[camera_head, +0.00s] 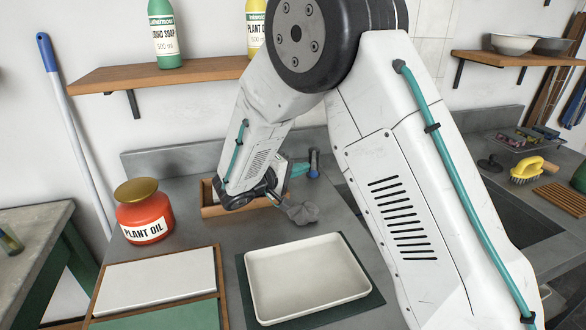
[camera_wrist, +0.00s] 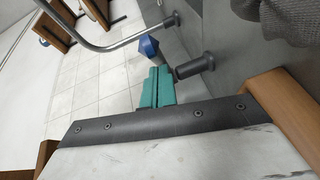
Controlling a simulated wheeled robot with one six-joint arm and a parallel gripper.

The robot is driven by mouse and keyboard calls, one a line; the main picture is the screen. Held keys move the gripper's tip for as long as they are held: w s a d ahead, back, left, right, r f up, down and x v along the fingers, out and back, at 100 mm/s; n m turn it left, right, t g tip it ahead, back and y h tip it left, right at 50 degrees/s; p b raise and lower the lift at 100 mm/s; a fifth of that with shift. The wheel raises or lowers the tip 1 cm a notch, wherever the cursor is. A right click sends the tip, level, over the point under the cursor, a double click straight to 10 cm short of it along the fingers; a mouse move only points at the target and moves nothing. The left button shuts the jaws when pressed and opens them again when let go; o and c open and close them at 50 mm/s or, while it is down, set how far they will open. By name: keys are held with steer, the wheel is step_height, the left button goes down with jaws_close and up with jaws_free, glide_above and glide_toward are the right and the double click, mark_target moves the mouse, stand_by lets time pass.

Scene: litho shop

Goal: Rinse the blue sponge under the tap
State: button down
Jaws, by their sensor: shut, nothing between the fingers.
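I cannot make out a blue sponge in either view. My gripper (camera_head: 299,169) is over the back of the grey worktop (camera_head: 189,192), partly hidden by its own wrist. In the wrist view, its two teal fingers (camera_wrist: 156,86) lie together with nothing between them. A curved metal pipe (camera_wrist: 125,44), possibly the tap, shows at the upper left there. My arm hides part of the sink (camera_head: 515,215) area in the head view.
A wooden box (camera_head: 225,211) is below my wrist, beside a crumpled grey cloth (camera_head: 302,212). A white tray (camera_head: 306,278) and red plant oil jar (camera_head: 144,211) stand nearer. A yellow brush (camera_head: 526,169) lies right, near a rack of small items (camera_head: 524,138). Shelves hang above.

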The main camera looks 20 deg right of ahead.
steer(key=shift+s+d+f, duration=0.1)
steer(key=shift+s+d, duration=0.35)
steer(key=shift+d, duration=0.35)
